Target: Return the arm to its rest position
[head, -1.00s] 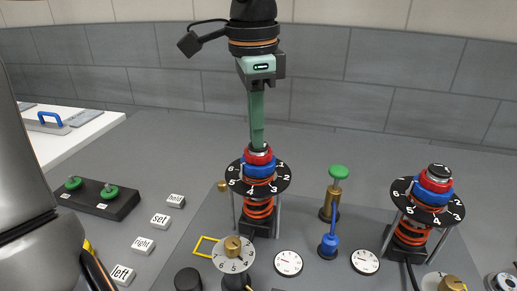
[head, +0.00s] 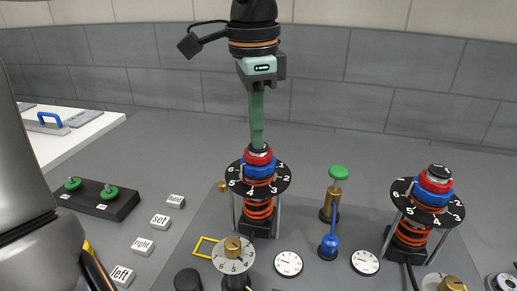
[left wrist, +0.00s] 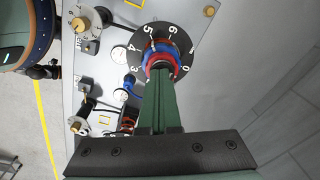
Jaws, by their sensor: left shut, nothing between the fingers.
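My left gripper (head: 257,143) points straight down in the head view, its green fingers closed together with nothing between them. Its tips are right at the top of the left spring post (head: 259,190), which has a red ring, a blue ring, a black numbered dial and an orange spring. Whether the tips touch the post's top I cannot tell. In the left wrist view the closed fingers (left wrist: 160,75) reach to the red and blue rings (left wrist: 158,55) over the numbered dial (left wrist: 172,42). My right gripper is not in view.
A second spring post (head: 425,210) stands at right. Between them are a green-topped brass plunger (head: 338,174) and a blue lever (head: 329,240). Gauges (head: 288,263) and a dial knob (head: 233,254) sit in front. Labelled blocks (head: 160,221) and a black block with green knobs (head: 98,199) lie left.

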